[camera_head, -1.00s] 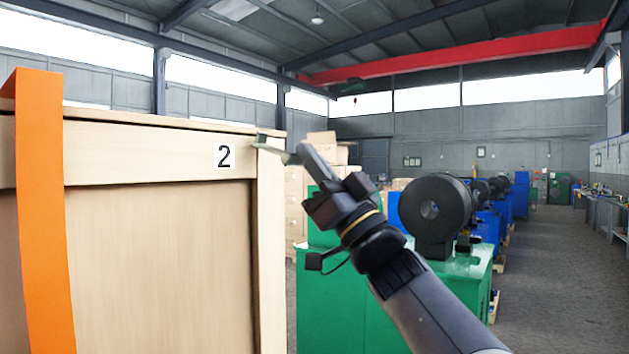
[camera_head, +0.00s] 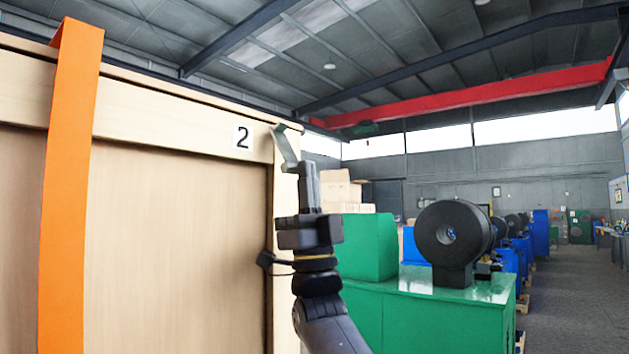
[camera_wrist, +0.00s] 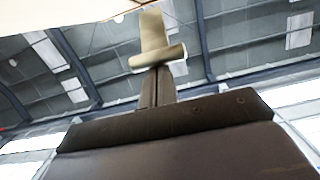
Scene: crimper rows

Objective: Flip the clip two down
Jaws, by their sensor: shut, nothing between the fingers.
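The clip (camera_head: 285,146) by the "2" label is a pale grey metal strip at the crate's upper right corner. In the head view it slants steeply down and to the right from its upper end. My gripper (camera_head: 306,166) is shut, its dark fingers pointing up, with the tips at the clip's lower end; I cannot tell whether they touch. In the wrist view a tan-grey T-shaped piece, apparently the clip (camera_wrist: 153,35), stands just beyond the shut fingertips (camera_wrist: 157,70).
The wooden crate (camera_head: 180,220) fills the left, with the "2" label (camera_head: 243,137) and an orange strap (camera_head: 68,200). Green machine housings (camera_head: 440,310) and a black round motor (camera_head: 452,236) stand to the right. An open aisle (camera_head: 560,300) lies at far right.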

